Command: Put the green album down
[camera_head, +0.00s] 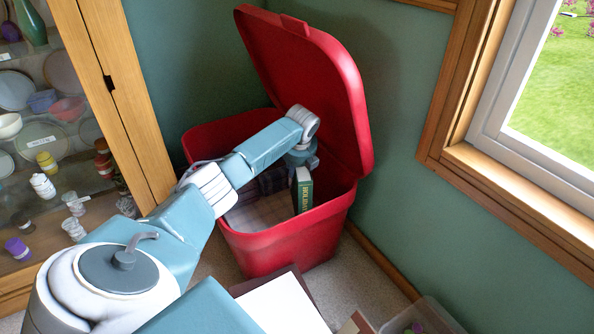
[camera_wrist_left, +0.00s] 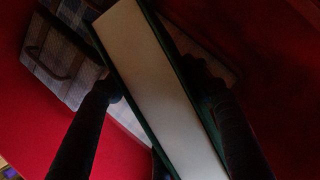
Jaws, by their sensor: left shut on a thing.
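The green album (camera_head: 304,190) is upright inside the red bin (camera_head: 285,243), with its dark green cover and spine lettering showing. In the left wrist view the album (camera_wrist_left: 160,85) shows its pale page edge between green covers. My left gripper (camera_wrist_left: 157,88) has one dark finger on each side of the album and is shut on it. In the head view the gripper is mostly hidden by my arm and the bin. Whether the album touches the bin's bottom cannot be told. My right gripper is not in view.
The bin's red lid (camera_head: 312,80) stands open, tilted back. Plaid cloth-like things (camera_head: 255,210) lie in the bin. A glass-fronted cabinet (camera_head: 115,90) stands left; a window (camera_head: 510,130) is at right. A white-topped flat thing (camera_head: 285,305) and a clear box (camera_head: 425,318) are in front.

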